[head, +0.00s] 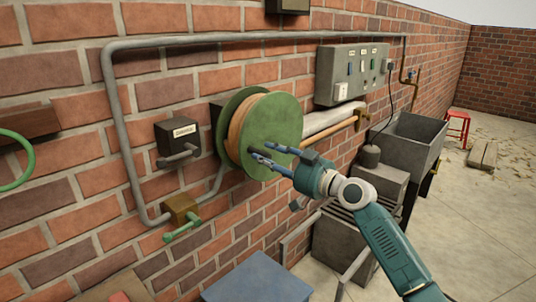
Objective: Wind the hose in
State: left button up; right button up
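A green hose reel (282,117) is mounted on the brick wall at the picture's middle. Tan hose (240,122) is wound on its drum between the two green flanges. My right gripper (262,152) is in front of the reel's near face, close to its centre. My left gripper is not in view.
A grey pipe (118,110) frames the reel on the wall. A labelled box (178,138) and a green-handled valve (183,218) sit left of it. A grey control panel (350,75), a sink (405,140) and a red stool (458,126) are right. Floor at the right is mostly open.

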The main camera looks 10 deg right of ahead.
jog(key=shift+w, duration=0.1)
grip_shut()
jog(key=shift+r, duration=0.1)
